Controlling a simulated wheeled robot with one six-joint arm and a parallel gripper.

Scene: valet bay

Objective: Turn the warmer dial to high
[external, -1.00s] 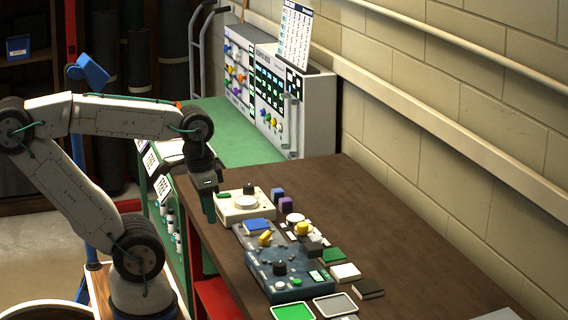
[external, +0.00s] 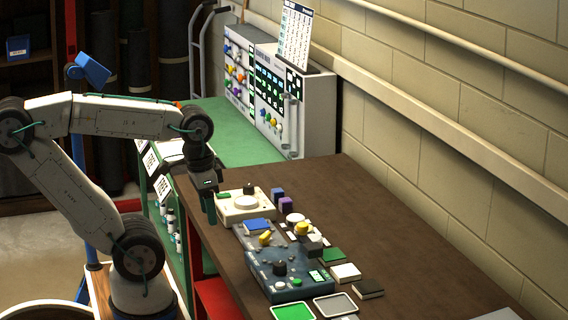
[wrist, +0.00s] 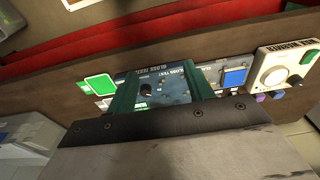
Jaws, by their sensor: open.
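A cream box (external: 262,212) with a round white disc and a dark knob (external: 249,188) stands at the bench's left edge. The knob's setting cannot be read. My gripper (external: 209,208) points down just left of the cream box, apart from the knob. Its green fingers are spread and empty in the wrist view (wrist: 164,90), with a dark blue panel beyond them.
A dark blue box (external: 290,262) with a black knob stands nearer the camera, beside a grey panel with a blue pad (external: 258,225). Small blocks, pads and a green-filled tray (external: 294,312) lie around. The brown bench (external: 400,235) is clear toward the right.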

